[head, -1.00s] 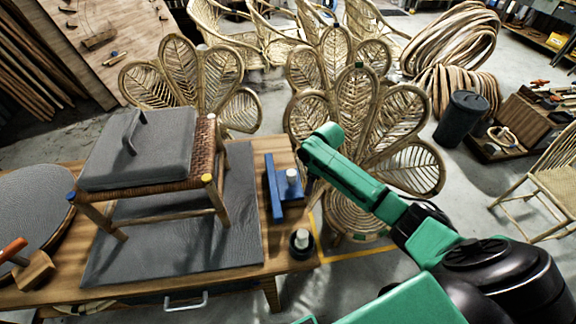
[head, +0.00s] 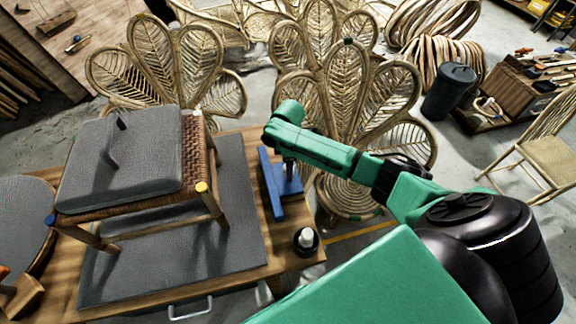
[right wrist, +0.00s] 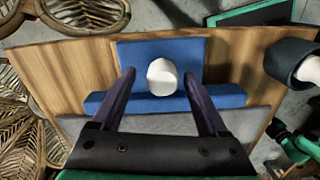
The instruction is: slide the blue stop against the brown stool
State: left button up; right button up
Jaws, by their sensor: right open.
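The blue stop (head: 272,184) lies on the wooden table to the right of the brown stool (head: 195,150), with a clear gap between them. Its long bar faces the stool. The stool has a woven seat with a grey cushion on top and stands on a grey mat. My right gripper (head: 287,160) is over the stop, its fingers mostly hidden by the arm there. In the right wrist view, the open right gripper (right wrist: 160,76) has one finger on each side of the stop's white knob (right wrist: 162,77). My left gripper is in neither view.
A black cup with a white top (head: 306,241) stands near the table's front right corner. The grey mat (head: 240,235) is bare between stop and stool. Rattan chairs (head: 345,120) stand close behind the table.

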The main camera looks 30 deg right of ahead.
jog(key=shift+s+f, duration=0.2)
jog(key=shift+s, duration=0.05)
jog(key=shift+w, duration=0.1)
grip_shut()
dwell(1.2)
